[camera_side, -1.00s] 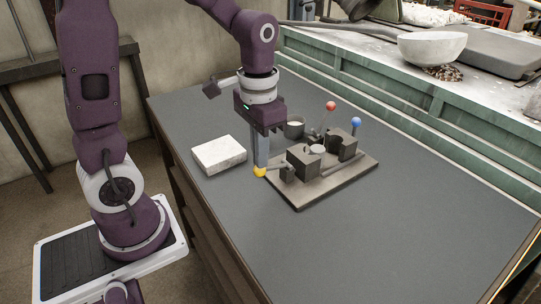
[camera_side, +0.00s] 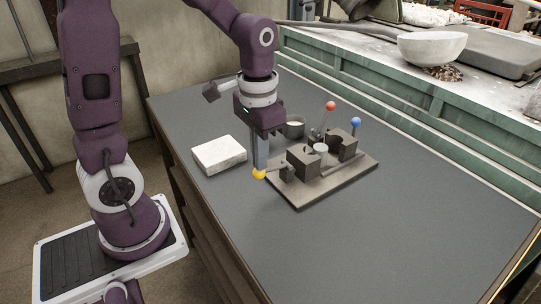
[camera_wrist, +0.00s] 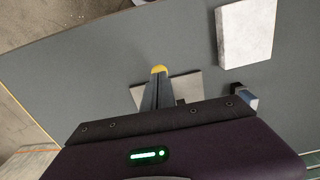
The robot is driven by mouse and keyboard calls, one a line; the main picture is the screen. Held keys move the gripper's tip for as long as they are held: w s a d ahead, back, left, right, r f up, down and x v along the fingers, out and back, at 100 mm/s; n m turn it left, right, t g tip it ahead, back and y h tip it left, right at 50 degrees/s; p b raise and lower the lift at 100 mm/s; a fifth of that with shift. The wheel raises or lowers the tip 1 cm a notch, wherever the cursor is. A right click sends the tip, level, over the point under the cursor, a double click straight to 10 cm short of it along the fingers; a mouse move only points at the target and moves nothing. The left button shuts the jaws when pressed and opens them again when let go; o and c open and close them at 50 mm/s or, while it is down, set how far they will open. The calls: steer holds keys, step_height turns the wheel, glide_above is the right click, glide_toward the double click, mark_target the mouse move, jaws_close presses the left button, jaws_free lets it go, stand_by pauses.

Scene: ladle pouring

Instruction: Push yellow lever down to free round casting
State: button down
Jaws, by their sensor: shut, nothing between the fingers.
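My gripper (camera_side: 259,168) is shut and empty, with its fingers pointing down. Its tips are at the yellow lever's knob (camera_side: 259,175) and appear to touch it from above; the contact itself is partly hidden. The lever extends left from the fixture (camera_side: 330,188), near its front-left corner. In the wrist view the yellow knob (camera_wrist: 159,69) shows just beyond my fingertips (camera_wrist: 158,78). The round casting (camera_side: 320,148), a small pale grey disc, sits between two dark blocks of the fixture. Its underside is hidden.
A red-knobbed lever (camera_side: 331,106) and a blue-knobbed lever (camera_side: 356,122) stand up at the fixture's back. A pale block (camera_side: 219,155) lies to the left. The table's front and right are clear.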

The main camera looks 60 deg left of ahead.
step_height(320, 180, up, 10)
steer(key=shift+r, duration=0.25)
stand_by(0.7)
steer(key=s+d+t, duration=0.4)
steer(key=s+t, duration=0.1)
steer(key=s, duration=0.6)
steer(key=shift+s+t, duration=0.3)
steer(key=shift+s, duration=0.1)
